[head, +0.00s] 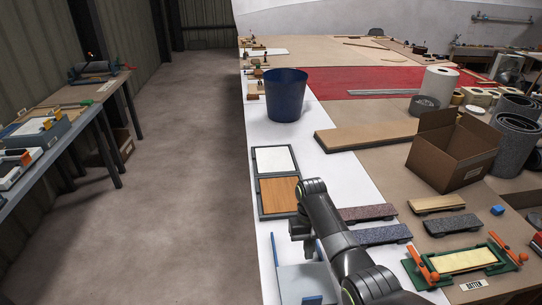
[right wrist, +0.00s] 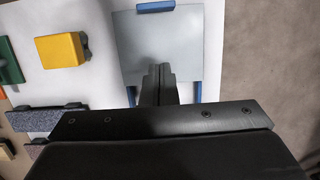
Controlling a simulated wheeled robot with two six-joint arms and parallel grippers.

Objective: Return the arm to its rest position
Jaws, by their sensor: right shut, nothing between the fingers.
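My right arm reaches in from the lower right in the head view. Its black gripper (head: 300,231) is low over the white strip at the bench's near edge, partly hidden by the arm. In the right wrist view the two fingers of the right gripper (right wrist: 160,70) are together with nothing between them. They show in front of a pale grey plate with blue strips (right wrist: 185,45); that plate (head: 293,283) also shows below the arm in the head view. My left gripper is in neither view.
A tray with white and wood panels (head: 256,202) lies beyond the arm. A blue bin (head: 285,98) stands farther back. Sanding blocks (head: 381,234), a green clamp frame (head: 411,266) and a cardboard box (head: 447,160) are to the right. The floor at left is clear.

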